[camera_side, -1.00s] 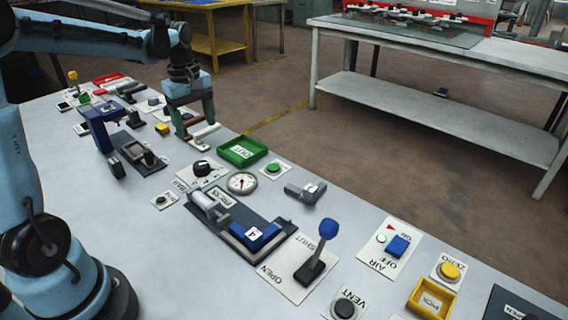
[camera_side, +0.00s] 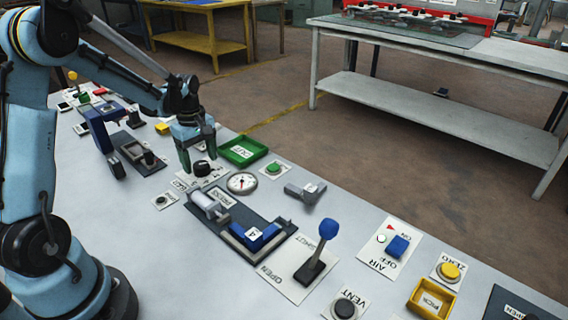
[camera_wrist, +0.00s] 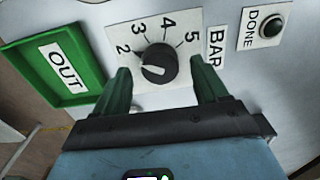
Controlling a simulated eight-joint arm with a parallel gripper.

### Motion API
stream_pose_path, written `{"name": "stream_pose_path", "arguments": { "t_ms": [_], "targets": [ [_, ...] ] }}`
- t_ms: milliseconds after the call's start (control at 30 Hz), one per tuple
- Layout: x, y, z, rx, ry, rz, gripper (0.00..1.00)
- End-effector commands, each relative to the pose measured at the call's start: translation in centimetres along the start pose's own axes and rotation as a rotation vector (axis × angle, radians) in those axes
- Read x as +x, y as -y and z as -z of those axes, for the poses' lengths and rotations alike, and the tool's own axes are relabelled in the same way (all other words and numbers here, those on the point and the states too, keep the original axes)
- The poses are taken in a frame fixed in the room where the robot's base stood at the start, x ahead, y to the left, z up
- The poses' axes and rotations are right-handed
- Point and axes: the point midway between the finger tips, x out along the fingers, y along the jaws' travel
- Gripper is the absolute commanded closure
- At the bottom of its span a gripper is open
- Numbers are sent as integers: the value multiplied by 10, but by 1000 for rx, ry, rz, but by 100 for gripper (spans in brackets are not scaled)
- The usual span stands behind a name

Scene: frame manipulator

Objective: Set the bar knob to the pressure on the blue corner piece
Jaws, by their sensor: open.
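The black bar knob (camera_wrist: 158,65) sits on a white plate marked 2, 3, 4, 5 and BAR in the wrist view. Its white pointer line is turned toward the left, by the 2. The knob also shows in the side view (camera_side: 203,168). The blue corner piece (camera_side: 270,233) lies in a dark fixture and carries a white label reading 4. My gripper (camera_wrist: 165,69) is open, with one green finger on each side of the knob. I cannot tell whether the fingers touch it.
The green OUT tray (camera_side: 243,151) is close beside the knob plate. A round gauge (camera_side: 242,182) stands in front of the knob. The DONE button (camera_wrist: 271,20), a lever with a blue ball (camera_side: 328,229) and a grey piece (camera_side: 306,192) are nearby on the bench.

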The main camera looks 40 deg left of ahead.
Motion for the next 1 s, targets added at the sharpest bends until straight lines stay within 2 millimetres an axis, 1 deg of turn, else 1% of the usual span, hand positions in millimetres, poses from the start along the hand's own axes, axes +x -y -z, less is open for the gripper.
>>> {"name": "stream_pose_path", "arguments": {
  "t_ms": [100, 200, 467, 500, 567, 800, 867, 1000],
  "targets": [
    [10, 0, 0, 0, 0, 0, 27],
    [14, 0, 0, 0, 0, 0, 27],
    [15, 0, 0, 0, 0, 0, 27],
    [15, 0, 0, 0, 0, 0, 29],
    [15, 0, 0, 0, 0, 0, 38],
    [15, 0, 0, 0, 0, 0, 75],
    [15, 0, 0, 0, 0, 0, 83],
    [14, 0, 0, 5, 0, 0, 83]
  ]
}}
